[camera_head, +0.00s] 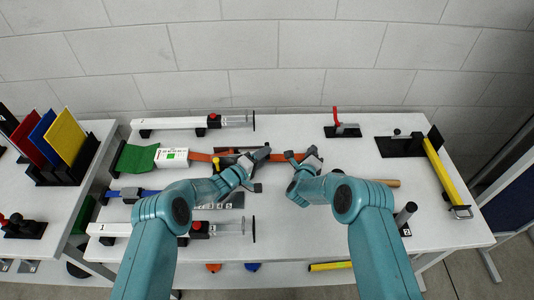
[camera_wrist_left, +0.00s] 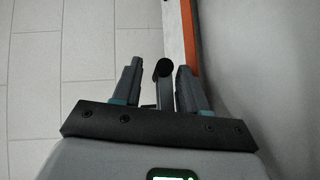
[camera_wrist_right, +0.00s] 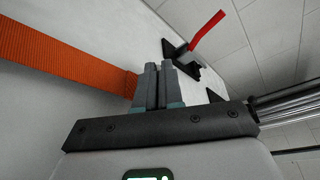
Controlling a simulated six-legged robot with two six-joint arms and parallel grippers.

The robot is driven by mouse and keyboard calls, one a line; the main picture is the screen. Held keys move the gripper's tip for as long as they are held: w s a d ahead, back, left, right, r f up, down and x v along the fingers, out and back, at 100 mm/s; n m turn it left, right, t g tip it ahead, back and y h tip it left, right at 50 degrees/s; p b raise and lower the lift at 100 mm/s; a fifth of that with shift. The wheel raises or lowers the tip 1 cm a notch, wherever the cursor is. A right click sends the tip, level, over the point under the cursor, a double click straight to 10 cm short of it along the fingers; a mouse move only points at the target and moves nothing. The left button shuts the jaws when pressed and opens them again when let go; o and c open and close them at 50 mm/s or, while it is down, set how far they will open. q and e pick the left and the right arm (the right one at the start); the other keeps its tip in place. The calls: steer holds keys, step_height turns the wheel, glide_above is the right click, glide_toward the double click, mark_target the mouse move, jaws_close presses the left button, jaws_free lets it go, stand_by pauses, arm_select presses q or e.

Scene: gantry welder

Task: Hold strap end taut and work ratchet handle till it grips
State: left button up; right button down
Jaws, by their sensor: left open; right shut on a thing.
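The orange strap (camera_head: 364,157) runs across the table, through the dark ratchet (camera_head: 228,160) left of centre. My right gripper (camera_head: 302,155) is shut on the strap, right of the ratchet; in the right wrist view the strap (camera_wrist_right: 60,58) comes from the left to the closed fingers (camera_wrist_right: 153,85). My left gripper (camera_head: 259,170) is open at the ratchet's right side. In the left wrist view a dark round-ended bar (camera_wrist_left: 163,68), seemingly the ratchet handle, stands between the open fingers (camera_wrist_left: 155,85). The left arm partly hides the ratchet.
A white box (camera_head: 171,157) and green cloth (camera_head: 136,158) lie at the strap's left. A red-handled clamp (camera_head: 341,128) stands behind, a yellow bar (camera_head: 446,172) at right. White cylinders (camera_head: 175,123) lie on the left.

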arm_select(q)
steer(key=shift+x, duration=1.15)
jaws_close()
steer(key=shift+r, duration=0.1)
